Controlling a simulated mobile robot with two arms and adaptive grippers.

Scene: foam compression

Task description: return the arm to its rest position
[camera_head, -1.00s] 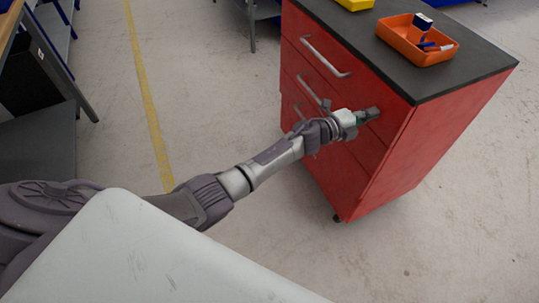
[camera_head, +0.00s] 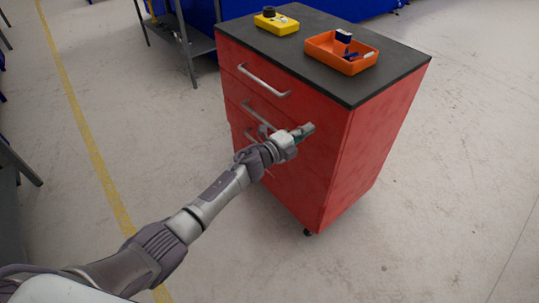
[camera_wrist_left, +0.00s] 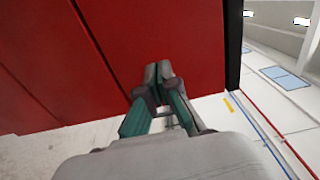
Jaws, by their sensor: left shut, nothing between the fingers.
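My left gripper (camera_head: 308,131) is at the end of my outstretched left arm, in front of the drawer fronts of the red cabinet (camera_head: 370,150) in the head view. Its fingers are shut with nothing between them. In the left wrist view the gripper (camera_wrist_left: 158,72) has its fingertips together, with the red cabinet front (camera_wrist_left: 150,35) behind them. I cannot tell whether the fingertips touch the cabinet. My right gripper is not in view.
The cabinet's drawers, with metal handles (camera_head: 264,82), look shut. On its dark top are an orange tray (camera_head: 340,62) with small items and a yellow box (camera_head: 276,24). A grey workbench (camera_head: 185,40) stands behind left. Floor to the right is clear.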

